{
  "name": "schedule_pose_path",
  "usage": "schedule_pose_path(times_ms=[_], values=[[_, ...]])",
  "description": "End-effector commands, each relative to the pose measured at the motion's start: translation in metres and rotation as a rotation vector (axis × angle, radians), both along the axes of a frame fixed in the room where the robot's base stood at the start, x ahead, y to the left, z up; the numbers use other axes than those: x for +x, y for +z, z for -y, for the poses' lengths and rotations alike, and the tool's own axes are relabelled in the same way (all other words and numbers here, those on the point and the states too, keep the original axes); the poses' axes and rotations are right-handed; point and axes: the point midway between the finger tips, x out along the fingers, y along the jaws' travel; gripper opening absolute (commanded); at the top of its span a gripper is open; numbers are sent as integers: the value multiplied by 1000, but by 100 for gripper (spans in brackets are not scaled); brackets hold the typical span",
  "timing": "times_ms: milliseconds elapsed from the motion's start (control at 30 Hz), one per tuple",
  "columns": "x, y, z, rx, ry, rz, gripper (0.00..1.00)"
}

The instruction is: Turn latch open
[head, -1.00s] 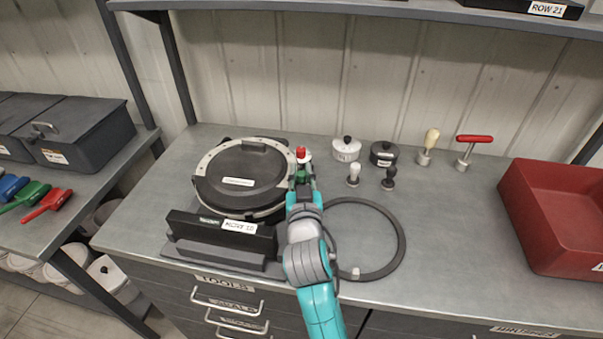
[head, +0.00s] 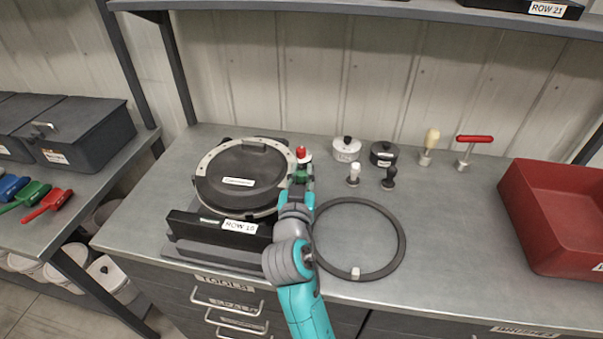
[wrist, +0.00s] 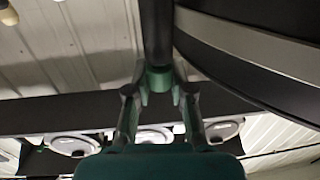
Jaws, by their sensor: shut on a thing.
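The seed meter (head: 225,185), a round black housing with a pale rim and a label on its lid, stands at the left of the bench. At its right edge is the latch (head: 302,155), with a red top and a white part. My gripper (head: 302,181) is beside the housing at the latch. In the wrist view, my gripper (wrist: 160,92) is shut on a green part of the latch (wrist: 159,77) below a dark post. The housing's curved rim (wrist: 250,45) passes close on the right. My arm and gripper hide part of the latch in the head view.
A block labelled ROW 18 (head: 190,228) stands before the housing. A dark ring (head: 398,245) lies right of my arm. Behind it stand a white pot (head: 346,151), a black pot (head: 383,154) and small-handled tools. A red bin (head: 560,215) is far right; the bench between is clear.

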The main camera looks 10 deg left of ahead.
Motion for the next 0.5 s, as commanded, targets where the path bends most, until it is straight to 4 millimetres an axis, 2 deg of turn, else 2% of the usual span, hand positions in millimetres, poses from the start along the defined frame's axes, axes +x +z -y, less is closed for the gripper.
schedule_pose_path(times_ms=[33, 100, 133, 500], values=[[0, -1, 0, 0, 1, -3, 27], [0, -1, 0, 0, 1, -3, 44], [0, -1, 0, 0, 1, -2, 49], [0, 4, 0, 2, 1, 0, 49]])
